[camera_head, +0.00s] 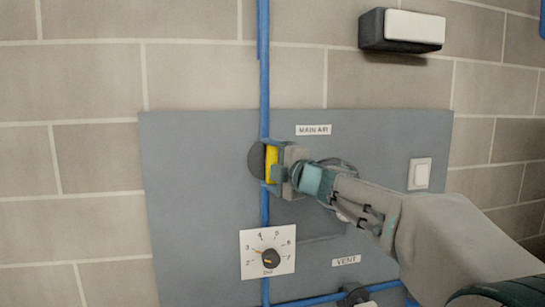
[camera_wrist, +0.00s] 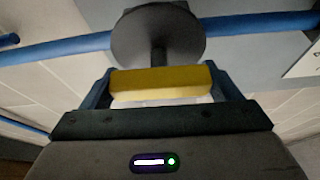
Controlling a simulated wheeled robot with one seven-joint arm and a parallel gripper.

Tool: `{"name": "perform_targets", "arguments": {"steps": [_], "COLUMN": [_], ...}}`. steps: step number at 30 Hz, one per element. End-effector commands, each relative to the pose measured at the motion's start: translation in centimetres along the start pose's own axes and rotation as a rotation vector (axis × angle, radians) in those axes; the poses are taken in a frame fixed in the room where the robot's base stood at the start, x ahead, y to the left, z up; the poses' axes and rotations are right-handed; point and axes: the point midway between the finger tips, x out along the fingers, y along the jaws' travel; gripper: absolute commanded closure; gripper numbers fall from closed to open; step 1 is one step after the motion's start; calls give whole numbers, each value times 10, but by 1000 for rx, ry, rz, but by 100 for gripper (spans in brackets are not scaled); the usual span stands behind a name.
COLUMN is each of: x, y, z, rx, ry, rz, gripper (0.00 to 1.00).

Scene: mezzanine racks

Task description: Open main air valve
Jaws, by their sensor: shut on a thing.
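The main air valve has a yellow handle (camera_head: 271,164) on a dark round body (camera_head: 256,160), set on a blue pipe (camera_head: 264,80) to the left of the "MAIN AIR" label (camera_head: 313,130). In the head view the handle stands upright, in line with the pipe. My gripper (camera_head: 272,162) is at the handle. In the wrist view the yellow handle (camera_wrist: 160,82) lies between the two fingers of my gripper (camera_wrist: 160,88), in front of the round grey body (camera_wrist: 158,35). The fingers are shut on it. My gripper hides part of the handle in the head view.
Below on the grey panel (camera_head: 190,200) is a white dial plate with a dark knob (camera_head: 270,259). A "VENT" label (camera_head: 346,260) sits above another dark valve (camera_head: 354,296). A white switch (camera_head: 420,174) is at right. A dark and white box (camera_head: 402,31) is higher on the block wall.

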Motion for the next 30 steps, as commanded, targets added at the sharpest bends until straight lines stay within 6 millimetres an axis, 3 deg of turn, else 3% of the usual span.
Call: {"name": "perform_targets", "arguments": {"steps": [20,21,22,30], "x": [0,0,0,-2], "y": [0,0,0,0], "z": [0,0,0,0], "rx": [-58,-58,-57,-55], "ry": [-1,-1,-1,-1], "rz": [-22,-22,-22,-21], "gripper": [39,5,0,0]}}
